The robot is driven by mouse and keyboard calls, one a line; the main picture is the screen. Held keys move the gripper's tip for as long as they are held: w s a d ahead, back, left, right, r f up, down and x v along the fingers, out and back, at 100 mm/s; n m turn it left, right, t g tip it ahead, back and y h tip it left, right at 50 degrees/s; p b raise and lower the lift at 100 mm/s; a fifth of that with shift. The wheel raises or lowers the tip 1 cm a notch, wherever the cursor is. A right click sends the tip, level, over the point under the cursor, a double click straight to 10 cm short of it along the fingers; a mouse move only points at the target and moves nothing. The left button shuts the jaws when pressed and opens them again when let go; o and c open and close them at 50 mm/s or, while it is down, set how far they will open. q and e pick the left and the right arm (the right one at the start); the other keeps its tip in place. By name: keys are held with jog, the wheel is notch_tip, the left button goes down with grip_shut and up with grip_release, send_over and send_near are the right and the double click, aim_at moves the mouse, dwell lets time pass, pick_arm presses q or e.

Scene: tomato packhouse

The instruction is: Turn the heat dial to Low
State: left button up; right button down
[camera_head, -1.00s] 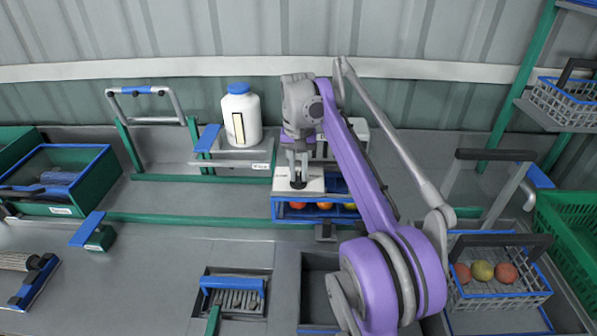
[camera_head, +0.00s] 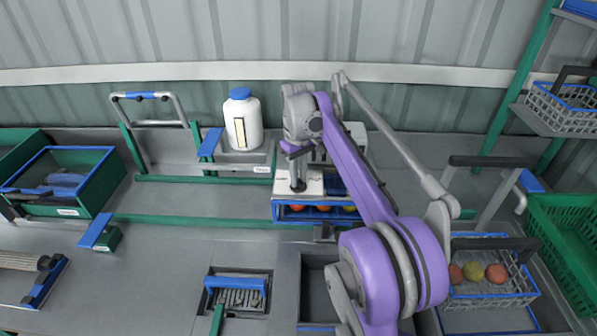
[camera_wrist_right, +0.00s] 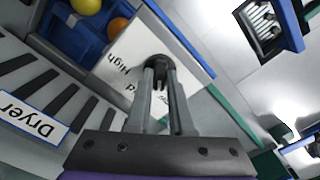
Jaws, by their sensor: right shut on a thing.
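The heat dial is a dark knob (camera_wrist_right: 157,62) on a white panel (camera_head: 314,187) on top of the dryer. My right gripper (camera_head: 298,183) reaches down to the panel from above, with its two fingers shut on the dial. In the right wrist view the panel (camera_wrist_right: 125,62) shows the word "High" and part of another word, cut off by the fingers. My fingers hide most of the dial, so I cannot tell which setting it points to. A "Dryer" label (camera_wrist_right: 28,116) lies beside dark slots. My left gripper is out of view.
Tomatoes (camera_head: 297,208) sit in a blue tray (camera_head: 283,217) just below the panel. A white bottle with a blue cap (camera_head: 242,122) stands to the left. A wire basket (camera_head: 497,302) with several tomatoes is at right.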

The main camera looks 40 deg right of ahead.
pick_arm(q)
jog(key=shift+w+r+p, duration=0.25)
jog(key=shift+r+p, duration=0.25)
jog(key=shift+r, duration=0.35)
pick_arm(e)
jog(key=shift+n, duration=1.9)
jog(key=c, duration=0.8)
grip_release()
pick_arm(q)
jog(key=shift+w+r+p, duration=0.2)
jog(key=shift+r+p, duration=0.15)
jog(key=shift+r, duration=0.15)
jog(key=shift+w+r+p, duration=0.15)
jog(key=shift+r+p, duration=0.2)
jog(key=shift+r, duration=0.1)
pick_arm(e)
notch_tip(320, 180, up, 11)
jog(key=shift+f, duration=0.15)
